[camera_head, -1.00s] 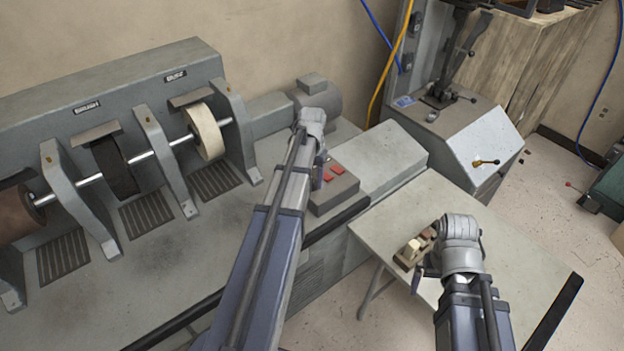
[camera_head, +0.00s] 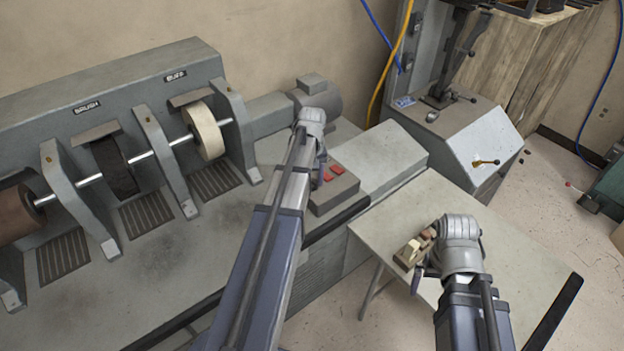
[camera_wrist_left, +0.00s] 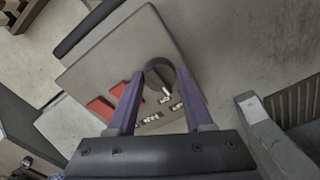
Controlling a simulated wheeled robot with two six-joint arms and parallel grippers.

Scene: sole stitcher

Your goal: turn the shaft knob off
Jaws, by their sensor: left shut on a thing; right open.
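The shaft knob (camera_wrist_left: 158,70) is a dark round knob on the grey control box (camera_wrist_left: 120,60), with a small white mark and white labels beside it. My left gripper (camera_wrist_left: 160,88) is shut on the knob, its two purple fingers on either side of it. In the head view my left gripper (camera_head: 322,176) reaches down to the control box (camera_head: 335,195), and the arm mostly hides the knob. Two red switches (camera_wrist_left: 100,108) sit on the box next to the knob. My right gripper (camera_head: 425,268) is open over the side table, beside a small block.
The side table (camera_head: 500,260) holds small wooden and brown blocks (camera_head: 410,252). The finishing machine's shaft with brush and buff wheels (camera_head: 205,130) is at the left. A grey motor (camera_head: 318,98) stands behind the box. A grey machine (camera_head: 465,135) stands at the back right.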

